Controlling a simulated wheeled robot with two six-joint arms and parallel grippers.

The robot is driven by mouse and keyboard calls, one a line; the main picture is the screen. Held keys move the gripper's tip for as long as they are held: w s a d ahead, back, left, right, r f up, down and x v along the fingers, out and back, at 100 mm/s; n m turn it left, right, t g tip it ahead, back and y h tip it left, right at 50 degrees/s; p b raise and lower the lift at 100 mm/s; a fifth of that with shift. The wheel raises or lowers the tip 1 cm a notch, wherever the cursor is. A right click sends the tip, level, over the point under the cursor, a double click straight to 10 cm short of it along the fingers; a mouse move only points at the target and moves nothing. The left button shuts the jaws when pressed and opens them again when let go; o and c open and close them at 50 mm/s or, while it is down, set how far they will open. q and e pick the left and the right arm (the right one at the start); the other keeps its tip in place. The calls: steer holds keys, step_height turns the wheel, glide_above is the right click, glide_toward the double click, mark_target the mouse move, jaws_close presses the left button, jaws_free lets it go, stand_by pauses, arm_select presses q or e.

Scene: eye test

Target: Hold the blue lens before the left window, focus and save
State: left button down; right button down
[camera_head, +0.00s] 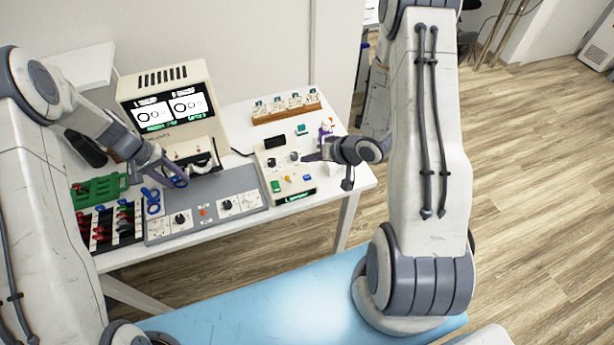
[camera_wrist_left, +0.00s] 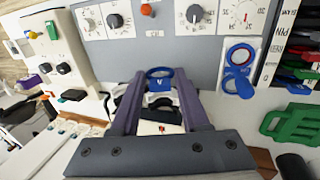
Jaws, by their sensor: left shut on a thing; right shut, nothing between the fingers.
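My left gripper (camera_head: 176,176) is shut on a blue lens, a round ring that shows between the purple fingertips in the left wrist view (camera_wrist_left: 160,70). It holds the lens above the grey panel, close in front of the beige viewer (camera_head: 131,92). The viewer's dark-and-white window part (camera_head: 204,161) is partly hidden by the gripper; I cannot tell whether the lens lines up with the left window. The viewer's screen (camera_head: 170,107) shows two pictures with circles and green text. My right gripper (camera_head: 306,157) is shut and empty at the dials of the beige control box (camera_head: 284,173).
The grey panel (camera_head: 205,203) carries dials and a red button. A green case (camera_head: 98,190) is at left.

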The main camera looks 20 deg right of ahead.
mark_target(302, 176)
steer(key=shift+f, duration=2.85)
steer(key=shift+f, duration=0.15)
steer(key=shift+f, duration=0.25)
steer(key=shift+f, duration=0.4)
steer(key=shift+r, duration=0.1)
stand_by(0.4)
steer(key=shift+r, duration=0.75)
steer(key=shift+r, duration=2.5)
